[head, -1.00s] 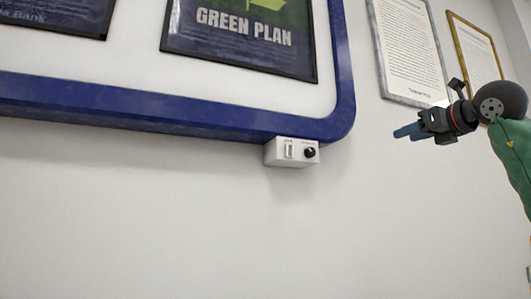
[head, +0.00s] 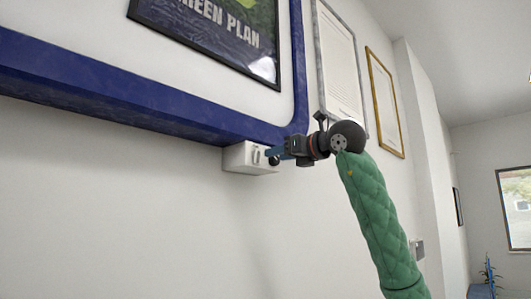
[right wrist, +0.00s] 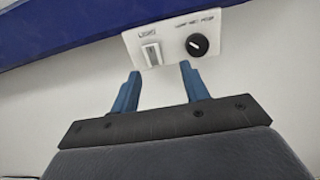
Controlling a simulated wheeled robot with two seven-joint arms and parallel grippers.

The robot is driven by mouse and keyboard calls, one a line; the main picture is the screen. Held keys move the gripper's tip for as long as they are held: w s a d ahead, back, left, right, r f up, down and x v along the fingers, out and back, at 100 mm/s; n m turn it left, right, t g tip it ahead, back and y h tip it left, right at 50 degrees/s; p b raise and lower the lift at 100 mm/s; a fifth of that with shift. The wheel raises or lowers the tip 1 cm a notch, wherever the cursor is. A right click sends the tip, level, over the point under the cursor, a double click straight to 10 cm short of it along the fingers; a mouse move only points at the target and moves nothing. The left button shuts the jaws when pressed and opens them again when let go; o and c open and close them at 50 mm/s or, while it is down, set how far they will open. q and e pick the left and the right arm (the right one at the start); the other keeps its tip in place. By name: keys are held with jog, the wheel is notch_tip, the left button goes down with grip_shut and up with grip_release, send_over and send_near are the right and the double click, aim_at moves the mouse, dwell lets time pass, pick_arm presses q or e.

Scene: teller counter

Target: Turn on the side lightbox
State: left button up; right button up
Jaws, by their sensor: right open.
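The side lightbox has a thick blue frame (head: 150,102) on the wall around a dark "Green Plan" poster (head: 225,32). A small white control box (head: 237,159) sits under its lower right corner. In the right wrist view, this box (right wrist: 172,50) carries a white rocker switch (right wrist: 152,54) labelled "LIGHT" and a round black knob (right wrist: 196,45). My right gripper (head: 272,154) is at the box's right side in the head view, covering part of its face. In the wrist view its blue fingers (right wrist: 158,85) are open and empty, just below the switch and knob. Contact is not clear.
Framed documents (head: 342,72) and a gold-framed one (head: 384,100) hang to the right. A wall corner projects beyond them, with a window (head: 517,205) and plant farther back. The wall below the lightbox is bare.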

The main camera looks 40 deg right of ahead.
aim_at(258, 158)
jog(key=w, duration=0.1)
jog(key=w+a+p, duration=0.1)
jog(key=w, duration=0.1)
jog(key=w+a, duration=0.1)
jog(key=w, duration=0.1)
jog(key=shift+w+a, duration=0.1)
jog(key=shift+a, duration=0.05)
jog(key=shift+p, duration=0.35)
jog(key=shift+s+d, duration=0.2)
jog(key=shift+d, duration=0.4)
jog(key=shift+w+a, duration=0.3)
jog(key=c, duration=0.3)
pick_arm(q)
jog(key=shift+w+a+r, duration=0.1)
jog(key=shift+w+r, duration=0.15)
jog(key=shift+r, duration=0.35)
jog(key=shift+w+r, duration=0.25)
jog(key=shift+r, duration=0.3)
pick_arm(e)
jog(key=c, duration=0.7)
